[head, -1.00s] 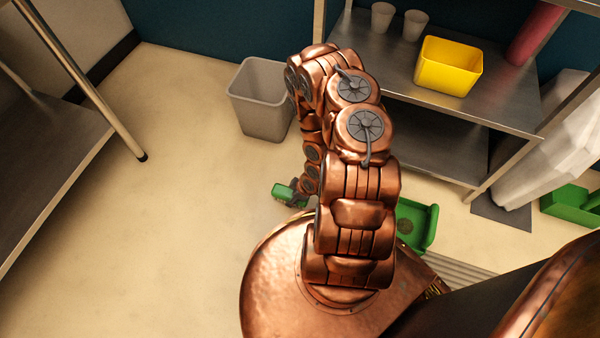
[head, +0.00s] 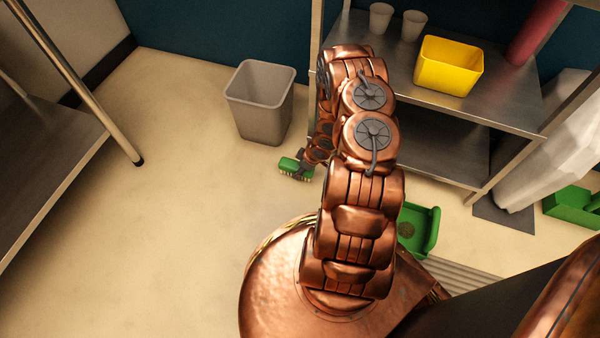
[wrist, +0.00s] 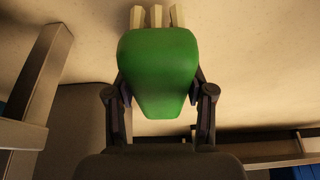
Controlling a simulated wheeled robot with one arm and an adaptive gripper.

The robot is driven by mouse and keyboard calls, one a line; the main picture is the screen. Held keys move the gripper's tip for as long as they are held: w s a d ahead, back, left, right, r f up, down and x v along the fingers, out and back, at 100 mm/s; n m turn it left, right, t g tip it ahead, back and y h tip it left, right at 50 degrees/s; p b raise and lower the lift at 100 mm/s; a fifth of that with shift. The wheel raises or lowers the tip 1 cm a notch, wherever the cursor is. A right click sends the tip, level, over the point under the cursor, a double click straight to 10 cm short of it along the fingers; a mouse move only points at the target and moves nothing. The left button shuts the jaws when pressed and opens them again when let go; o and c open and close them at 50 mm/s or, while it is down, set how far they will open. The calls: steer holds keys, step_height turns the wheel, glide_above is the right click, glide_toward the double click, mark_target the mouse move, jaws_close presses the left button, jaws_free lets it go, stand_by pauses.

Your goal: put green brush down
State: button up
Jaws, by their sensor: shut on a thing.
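The green brush (head: 295,168) with pale bristles shows in the head view, left of my arm and in front of the grey bin. It is close to the floor, but I cannot tell whether it touches it. My gripper (head: 307,163) is shut on it. In the wrist view the green brush (wrist: 158,70) fills the middle, held between the two dark fingers of my gripper (wrist: 160,100). Its pale bristles point to the top of that view, toward the beige floor.
A grey bin (head: 260,115) stands behind the brush. A metal shelf (head: 500,105) at right holds a yellow tub (head: 449,68) and two cups. A green dustpan (head: 420,232) lies right of my arm. A metal table (head: 45,165) stands at left. The floor between is clear.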

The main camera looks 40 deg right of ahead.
steer(key=shift+w+d, duration=0.15)
steer(key=shift+d, duration=0.05)
steer(key=shift+f+b, duration=0.95)
steer(key=shift+f, duration=0.8)
steer(key=shift+f, duration=0.2)
steer(key=o, duration=1.3)
steer(key=shift+r, duration=0.15)
